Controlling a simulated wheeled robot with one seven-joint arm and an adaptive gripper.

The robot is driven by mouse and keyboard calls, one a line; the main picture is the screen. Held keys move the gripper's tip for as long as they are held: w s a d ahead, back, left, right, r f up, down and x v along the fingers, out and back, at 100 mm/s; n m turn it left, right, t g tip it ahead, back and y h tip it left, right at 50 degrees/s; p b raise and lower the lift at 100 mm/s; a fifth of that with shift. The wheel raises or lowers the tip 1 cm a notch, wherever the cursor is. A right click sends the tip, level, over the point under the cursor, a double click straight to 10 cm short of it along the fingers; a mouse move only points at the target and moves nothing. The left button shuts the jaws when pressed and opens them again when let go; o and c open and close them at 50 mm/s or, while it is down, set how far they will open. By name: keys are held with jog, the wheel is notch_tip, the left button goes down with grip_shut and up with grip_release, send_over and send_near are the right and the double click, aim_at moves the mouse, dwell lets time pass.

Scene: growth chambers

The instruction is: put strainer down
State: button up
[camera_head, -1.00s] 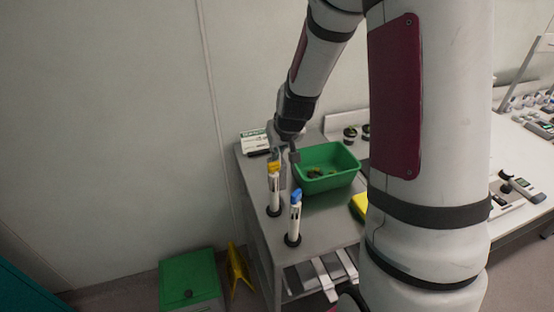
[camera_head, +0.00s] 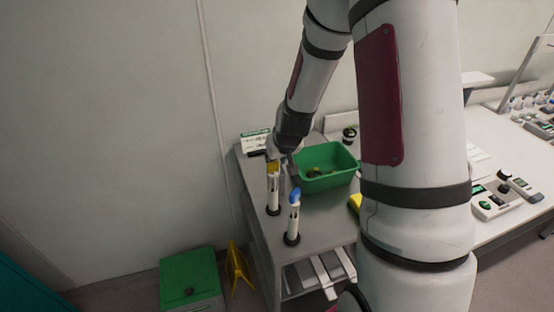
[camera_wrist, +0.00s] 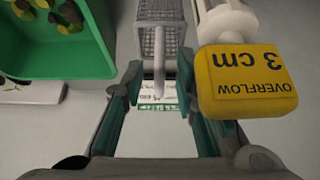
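The strainer (camera_wrist: 160,25) is a grey mesh basket with a thin pale handle, at the top middle of the wrist view. My gripper (camera_wrist: 158,68) is open, with one finger on each side of the handle and visible gaps between. I cannot tell whether the fingertips touch the basket's near corners. In the head view, my gripper (camera_head: 282,152) is low over the bench's far left part, between the yellow-topped tube and the green tub. The strainer shows there only as a small grey shape (camera_head: 292,170). Whether its base rests on the bench is unclear.
A yellow block marked "OVERFLOW 3 cm" (camera_wrist: 247,80) sits close beside my right finger, on a white tube (camera_head: 273,195). A blue-capped tube (camera_head: 292,222) stands nearer. The green tub (camera_head: 330,183) is close on the right. The bench front (camera_head: 325,225) is bare.

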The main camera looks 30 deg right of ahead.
jog(key=shift+s+r, duration=0.1)
jog(key=shift+r, duration=0.35)
jog(key=s+a+r+n, duration=0.1)
jog(key=s+a+r, duration=0.5)
jog(key=r, duration=0.4)
jog(key=s+a+r+n, duration=0.1)
jog(key=s+a+r, duration=0.2)
jog(key=s+r, duration=0.5)
jog(key=s+a+r, duration=0.2)
jog(key=s+r, duration=0.1)
jog(key=s, duration=0.3)
jog(key=s+a+r+y, duration=0.1)
jog(key=s+a+r, duration=0.1)
jog(key=s, duration=0.4)
jog(key=shift+s+a+r, duration=0.2)
jog(key=shift+a+r, duration=0.05)
jog(key=shift+r, duration=0.4)
